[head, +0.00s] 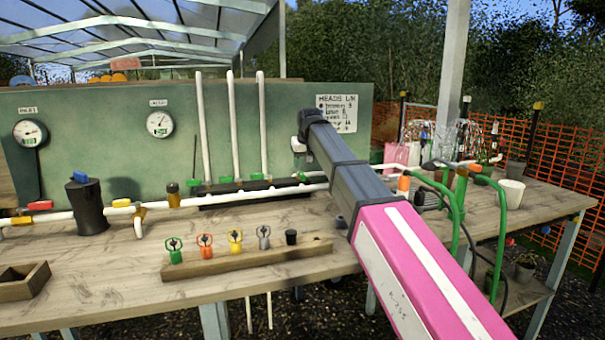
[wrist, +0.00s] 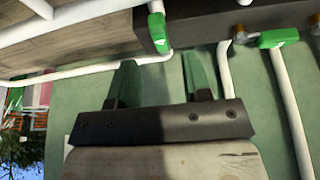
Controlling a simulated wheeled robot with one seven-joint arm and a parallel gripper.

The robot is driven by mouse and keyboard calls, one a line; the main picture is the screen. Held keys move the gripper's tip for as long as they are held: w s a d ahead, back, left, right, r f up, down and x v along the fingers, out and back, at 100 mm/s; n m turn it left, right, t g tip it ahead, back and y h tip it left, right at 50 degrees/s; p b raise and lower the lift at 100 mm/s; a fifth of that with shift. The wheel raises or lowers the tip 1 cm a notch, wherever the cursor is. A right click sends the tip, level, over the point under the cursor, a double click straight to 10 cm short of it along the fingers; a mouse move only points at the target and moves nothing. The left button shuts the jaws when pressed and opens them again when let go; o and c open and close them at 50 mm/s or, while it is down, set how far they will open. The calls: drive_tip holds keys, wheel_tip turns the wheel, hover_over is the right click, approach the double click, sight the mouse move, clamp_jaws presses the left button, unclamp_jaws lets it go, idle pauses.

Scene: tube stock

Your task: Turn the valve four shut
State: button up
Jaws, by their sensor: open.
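Green valve handles sit along a dark manifold rail on the bench. Another green handle (wrist: 278,38) is off to the right. My gripper is open and empty, apart from both handles.
A white pipe (head: 160,203) with coloured fittings runs along the bench (head: 130,265). A dark green board (head: 85,120) with two gauges stands behind. Green hoses (head: 501,230) stand at right.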

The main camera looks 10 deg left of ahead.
sight(302, 174)
drive_tip(key=shift+x, duration=2.6)
drive_tip(key=shift+c, duration=0.3)
clamp_jaws()
